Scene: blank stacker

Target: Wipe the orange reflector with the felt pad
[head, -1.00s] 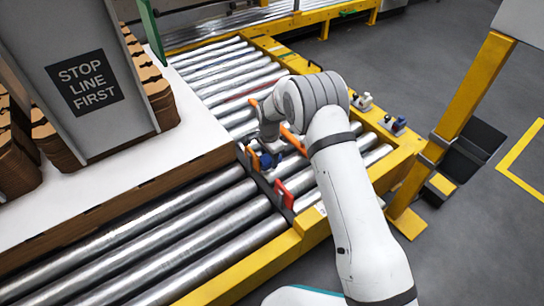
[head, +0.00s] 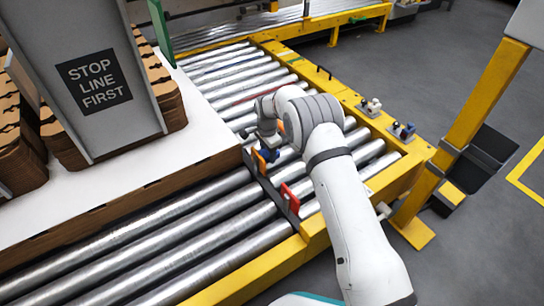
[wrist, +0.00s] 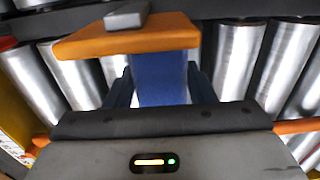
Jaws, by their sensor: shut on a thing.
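The orange reflector (head: 258,162) is an upright plate on a dark rail across the rollers. In the wrist view the orange reflector (wrist: 128,41) is a wide slab just beyond my fingers, with a grey block at its far side. My gripper (wrist: 160,88) is shut on the blue felt pad (wrist: 162,78). The pad's far end meets the reflector's near edge in the picture; I cannot tell whether they touch. In the head view my gripper (head: 268,154) is small and partly hidden by my wrist, close beside the reflector.
A red reflector (head: 289,197) stands on the same dark rail (head: 270,187), nearer the yellow frame. Steel rollers (head: 150,235) lie below. Small clamp-like devices (head: 402,131) sit on the yellow side beam.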

